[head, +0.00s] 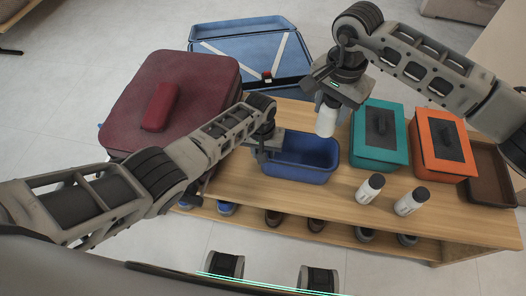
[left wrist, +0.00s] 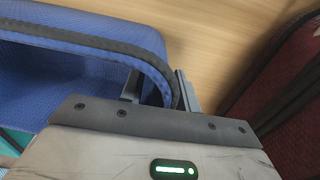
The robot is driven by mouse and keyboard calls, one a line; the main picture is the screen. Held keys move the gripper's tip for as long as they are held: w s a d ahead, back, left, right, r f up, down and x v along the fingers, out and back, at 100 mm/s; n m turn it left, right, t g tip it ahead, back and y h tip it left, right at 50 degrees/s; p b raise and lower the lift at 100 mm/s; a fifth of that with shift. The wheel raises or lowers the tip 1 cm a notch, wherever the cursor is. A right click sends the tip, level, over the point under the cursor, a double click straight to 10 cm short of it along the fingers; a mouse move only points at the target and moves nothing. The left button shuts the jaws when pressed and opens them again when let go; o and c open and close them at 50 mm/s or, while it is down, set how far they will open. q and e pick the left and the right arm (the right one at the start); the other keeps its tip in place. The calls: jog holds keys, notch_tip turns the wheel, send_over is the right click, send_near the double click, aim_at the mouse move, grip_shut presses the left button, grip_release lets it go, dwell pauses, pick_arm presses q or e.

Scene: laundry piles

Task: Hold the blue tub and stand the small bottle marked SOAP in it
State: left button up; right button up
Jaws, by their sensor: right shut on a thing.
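The blue tub (head: 318,177) stands on the wooden bench, open side up, and looks empty inside. My left gripper (head: 265,148) is at its left rim. In the left wrist view the tub's dark rim (left wrist: 95,42) runs between the closely set fingers (left wrist: 160,88), which are shut on it. My right gripper (head: 331,95) is shut on a small white bottle (head: 326,120) and holds it above the tub's back right edge. I cannot read the bottle's label, and its upper part is hidden by the gripper.
A teal box (head: 367,155), an orange box (head: 424,166) and a brown tray (head: 492,175) are further right. A maroon suitcase (head: 195,75) is left, an open blue case (head: 232,47) behind.

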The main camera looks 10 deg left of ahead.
aim_at(322, 135)
pick_arm(q)
jog(key=shift+f, duration=0.1)
grip_shut()
pick_arm(e)
jog(key=shift+s+a+f, duration=0.1)
jog(key=shift+f, duration=9.15)
jog(key=o, duration=1.1)
jog(key=shift+o, duration=0.2)
jog(key=shift+r, duration=4.5)
